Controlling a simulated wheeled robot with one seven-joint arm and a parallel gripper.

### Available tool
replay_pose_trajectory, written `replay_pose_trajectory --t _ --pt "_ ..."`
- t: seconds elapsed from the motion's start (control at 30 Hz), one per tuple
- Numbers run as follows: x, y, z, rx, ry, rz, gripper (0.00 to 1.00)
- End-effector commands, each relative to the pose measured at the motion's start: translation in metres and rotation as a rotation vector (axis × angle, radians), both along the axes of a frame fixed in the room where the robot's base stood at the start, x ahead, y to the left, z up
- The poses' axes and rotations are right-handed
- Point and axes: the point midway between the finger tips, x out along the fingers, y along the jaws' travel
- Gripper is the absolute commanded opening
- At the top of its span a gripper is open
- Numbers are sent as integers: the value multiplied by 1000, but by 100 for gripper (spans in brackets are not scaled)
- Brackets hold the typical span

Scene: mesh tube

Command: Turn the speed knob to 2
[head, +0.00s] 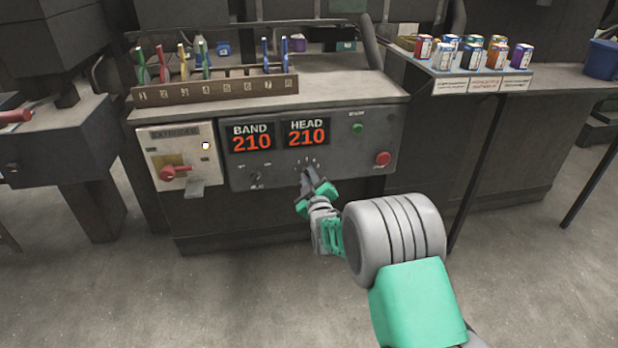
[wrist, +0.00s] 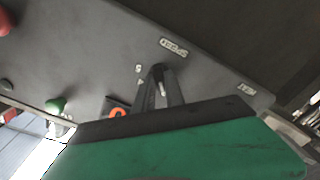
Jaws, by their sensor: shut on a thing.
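The grey control panel (head: 330,150) carries the speed knob (head: 306,174), below the HEAD display. My gripper (head: 312,187) reaches the panel from the front right and is shut on this knob. In the wrist view the dark knob (wrist: 158,71) sits between my fingers (wrist: 160,92), which cover much of it. Small scale marks (wrist: 138,70) show beside it. A label plate (wrist: 173,47) near the knob is inverted and hard to read. I cannot tell which mark the knob points at.
BAND (head: 251,138) and HEAD (head: 306,132) displays both read 210. A second knob (head: 256,178) is to the left. A green button (head: 358,129) and red button (head: 383,159) are to the right. A red-handled switch (head: 175,172) is on the extruder plate. Floor in front is clear.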

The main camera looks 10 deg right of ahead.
Motion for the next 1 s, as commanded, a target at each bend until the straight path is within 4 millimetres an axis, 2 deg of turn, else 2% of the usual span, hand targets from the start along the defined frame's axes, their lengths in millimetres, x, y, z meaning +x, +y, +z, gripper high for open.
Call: replay_pose_trajectory --t 0.1,0.13,0.4,0.67,0.77,1.0 --pt "0 1 1 1 -2 1 0" --pt "1 1 1 1 -2 1 15" --pt "0 0 1 2 -1 1 36" --pt "-2 0 1 2 0 0 36" --pt "-15 0 2 2 1 0 36" --pt "-63 1 3 2 0 1 36"
